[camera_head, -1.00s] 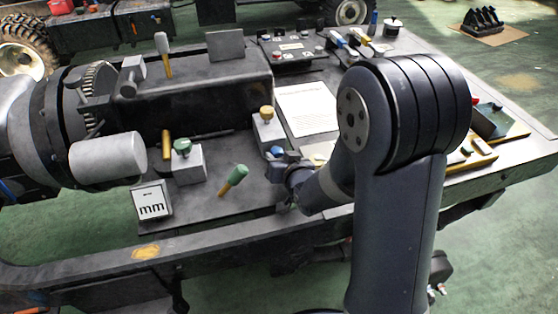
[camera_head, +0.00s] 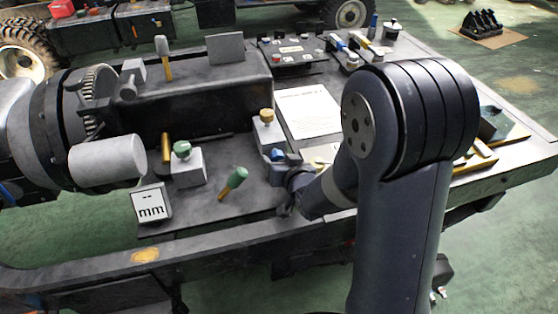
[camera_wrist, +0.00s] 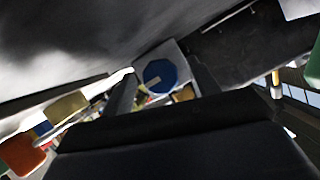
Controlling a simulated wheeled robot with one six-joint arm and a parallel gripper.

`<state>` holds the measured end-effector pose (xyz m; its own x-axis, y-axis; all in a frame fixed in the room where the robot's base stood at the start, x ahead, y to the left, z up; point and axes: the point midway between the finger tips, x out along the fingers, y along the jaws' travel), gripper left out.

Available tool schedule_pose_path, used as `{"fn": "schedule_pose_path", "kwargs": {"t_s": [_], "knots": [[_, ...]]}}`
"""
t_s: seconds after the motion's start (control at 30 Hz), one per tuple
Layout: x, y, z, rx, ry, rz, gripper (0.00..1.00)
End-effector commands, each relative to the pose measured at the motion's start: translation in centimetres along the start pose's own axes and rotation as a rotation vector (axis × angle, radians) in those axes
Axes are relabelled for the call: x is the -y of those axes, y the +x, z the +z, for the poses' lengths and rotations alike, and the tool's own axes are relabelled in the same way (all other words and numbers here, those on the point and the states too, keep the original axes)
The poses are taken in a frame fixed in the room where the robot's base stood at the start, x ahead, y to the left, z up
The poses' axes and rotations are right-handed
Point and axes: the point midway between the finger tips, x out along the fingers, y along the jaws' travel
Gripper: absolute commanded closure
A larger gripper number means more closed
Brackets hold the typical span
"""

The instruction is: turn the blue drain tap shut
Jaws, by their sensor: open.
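The blue drain tap (camera_wrist: 160,76) shows in the wrist view as a many-sided blue knob with a pale pointer mark, on a light block (camera_wrist: 158,52). My gripper (camera_wrist: 163,84) is open, with one finger to each side of the knob in that view. I cannot tell whether the fingers touch it. In the head view the blue tap (camera_head: 277,154) is small and partly hidden by my gripper (camera_head: 285,162), which is close to it at the front edge of the bench plate.
A tan-knobbed block (camera_head: 266,128) stands just behind the tap. A green-knobbed block (camera_head: 188,166), a green-tipped lever (camera_head: 233,182) and an "mm" display (camera_head: 152,203) are to the left. A paper sheet (camera_head: 307,112) lies behind my arm.

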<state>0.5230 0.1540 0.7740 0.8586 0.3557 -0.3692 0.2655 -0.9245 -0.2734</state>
Motion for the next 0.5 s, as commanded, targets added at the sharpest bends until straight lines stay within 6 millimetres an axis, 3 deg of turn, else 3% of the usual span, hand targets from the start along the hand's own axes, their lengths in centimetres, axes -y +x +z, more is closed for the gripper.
{"fn": "schedule_pose_path", "kwargs": {"t_s": [0.5], "knots": [[0.0,-8.4,-0.2,-0.003,0.000,0.000,0.43]]}}
